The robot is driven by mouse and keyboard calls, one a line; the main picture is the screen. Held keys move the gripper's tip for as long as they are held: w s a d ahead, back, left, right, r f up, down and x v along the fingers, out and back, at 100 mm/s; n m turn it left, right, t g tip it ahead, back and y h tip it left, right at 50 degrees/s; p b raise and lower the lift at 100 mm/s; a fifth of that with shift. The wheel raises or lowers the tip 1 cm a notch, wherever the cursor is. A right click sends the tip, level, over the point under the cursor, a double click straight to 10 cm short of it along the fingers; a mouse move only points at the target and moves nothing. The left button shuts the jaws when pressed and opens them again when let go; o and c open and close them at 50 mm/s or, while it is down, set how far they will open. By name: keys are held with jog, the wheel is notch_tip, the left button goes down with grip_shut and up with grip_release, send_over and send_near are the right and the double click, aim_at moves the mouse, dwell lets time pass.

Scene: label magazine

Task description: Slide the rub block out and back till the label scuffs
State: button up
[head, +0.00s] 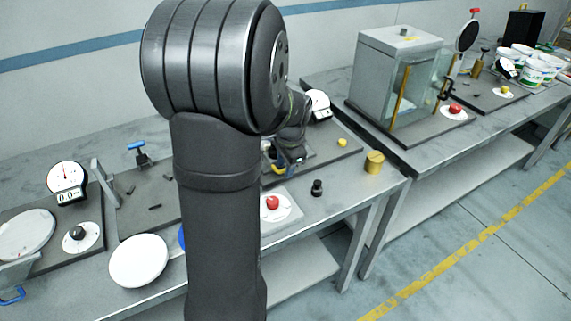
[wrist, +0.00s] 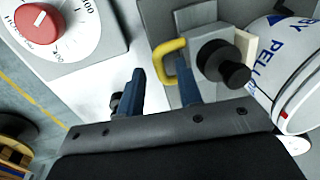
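My gripper (wrist: 160,70) is open in the wrist view, its two blue fingers apart with nothing between them. A yellow handle (wrist: 168,48) is just beyond the tips, close to the right finger; I cannot tell if they touch. It joins a grey fixture with a black knob (wrist: 236,75), possibly the rub block, though I cannot be sure. A white rounded surface with blue lettering (wrist: 290,70) and a small red mark, seemingly the label, is at the right. In the head view my gripper (head: 288,165) is low behind my arm, which hides most of the fixture.
A dial with a red knob (head: 272,202) sits at the bench's front, also in the wrist view (wrist: 38,25). A small black piece (head: 317,187) and a brass cylinder (head: 374,162) stand right of it. A white plate (head: 138,261) lies left of my arm.

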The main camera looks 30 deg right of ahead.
grip_shut()
jog(key=d, duration=0.7)
jog(key=shift+d, duration=0.35)
grip_release()
jog(key=s+r, duration=0.1)
jog(key=r, duration=0.7)
jog(key=s+r, duration=0.2)
jog(key=r, duration=0.7)
jog(key=shift+s, duration=0.25)
